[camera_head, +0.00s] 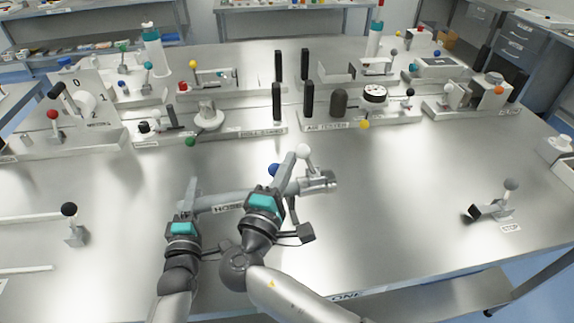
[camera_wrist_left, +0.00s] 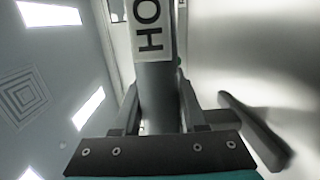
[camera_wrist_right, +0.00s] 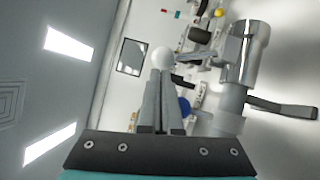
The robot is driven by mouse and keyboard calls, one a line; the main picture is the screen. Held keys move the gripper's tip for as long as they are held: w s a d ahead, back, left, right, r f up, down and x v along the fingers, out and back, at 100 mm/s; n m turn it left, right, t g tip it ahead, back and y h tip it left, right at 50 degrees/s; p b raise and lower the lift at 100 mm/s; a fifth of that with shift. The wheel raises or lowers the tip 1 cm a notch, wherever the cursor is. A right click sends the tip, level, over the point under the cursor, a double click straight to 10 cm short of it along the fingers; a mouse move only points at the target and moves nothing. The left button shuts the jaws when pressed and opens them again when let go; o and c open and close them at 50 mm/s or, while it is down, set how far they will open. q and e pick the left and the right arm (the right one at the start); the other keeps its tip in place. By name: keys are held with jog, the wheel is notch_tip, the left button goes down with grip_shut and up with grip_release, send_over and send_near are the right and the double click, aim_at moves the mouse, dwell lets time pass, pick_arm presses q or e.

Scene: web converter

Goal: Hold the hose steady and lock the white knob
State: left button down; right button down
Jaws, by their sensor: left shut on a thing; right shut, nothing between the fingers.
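The grey hose (camera_head: 240,197) with its HOSE label lies across the middle of the bench. It ends at the right in a metal coupling (camera_head: 319,184), also in the right wrist view (camera_wrist_right: 238,60). My left gripper (camera_head: 193,190) is shut on the hose; the left wrist view shows the labelled hose (camera_wrist_left: 157,85) between its fingers. The white knob (camera_head: 303,151) stands on a lever at the coupling. My right gripper (camera_head: 292,159) is shut and empty, its tips at the white knob (camera_wrist_right: 162,57). I cannot tell whether they touch it.
A blue knob (camera_head: 273,170) sits just left of the right gripper's fingers. A stop lever with a grey ball (camera_head: 510,185) stands at the right, a black-knobbed lever (camera_head: 70,210) at the left. Labelled fixtures such as the roll stand (camera_head: 255,131) line the back. Bare bench lies between.

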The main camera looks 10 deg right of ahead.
pick_arm(q)
jog(key=shift+s+f, duration=0.25)
jog(key=shift+f, duration=0.45)
pick_arm(e)
jog(key=shift+d+r, duration=0.2)
jog(key=shift+d, duration=0.1)
jog(key=d+r+m+g, duration=0.2)
jog(key=d+m, duration=0.2)
jog(key=d, duration=0.2)
jog(key=shift+w+d+r+y, duration=0.25)
jog(key=shift+w+d+y, duration=0.05)
jog(key=shift+d+y, duration=0.1)
pick_arm(q)
jog(key=shift+a, duration=0.1)
pick_arm(e)
jog(key=v, duration=0.7)
jog(key=shift+s+a, duration=0.3)
jog(key=shift+s, duration=0.05)
pick_arm(q)
jog(key=shift+r+p, duration=0.3)
jog(key=shift+p, duration=0.05)
pick_arm(e)
jog(key=shift+w+r, duration=0.1)
jog(key=shift+r, duration=0.3)
